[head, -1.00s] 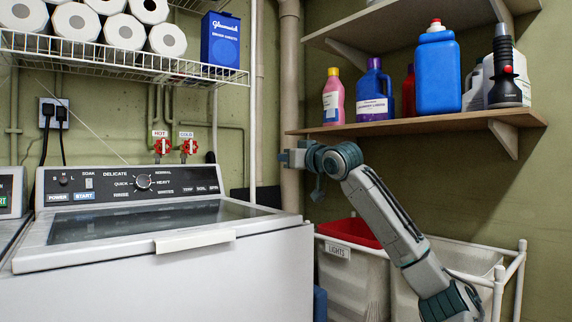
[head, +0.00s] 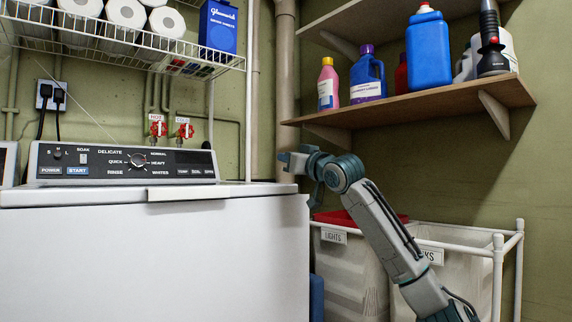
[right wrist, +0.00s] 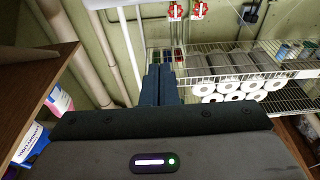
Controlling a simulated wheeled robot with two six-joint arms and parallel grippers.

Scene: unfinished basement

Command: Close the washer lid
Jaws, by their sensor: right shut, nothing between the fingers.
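The white top-loading washer (head: 150,265) stands at the left in the head view. Its lid (head: 110,195) is seen almost edge-on and lies flat along the washer top. The pale lid handle (head: 187,193) is at the front edge. My right gripper (head: 281,160) is right of the washer's control panel, beyond the washer's right side and higher than the lid. It is apart from the lid. In the right wrist view my right gripper's dark blue fingers (right wrist: 158,85) are together and empty. My left gripper is not in view.
A wooden shelf (head: 420,103) with bottles is above my right arm. A laundry sorter (head: 350,275) stands right of the washer. A wire rack (head: 130,45) with paper rolls hangs above the washer. Red valves (head: 158,129) are on the back wall.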

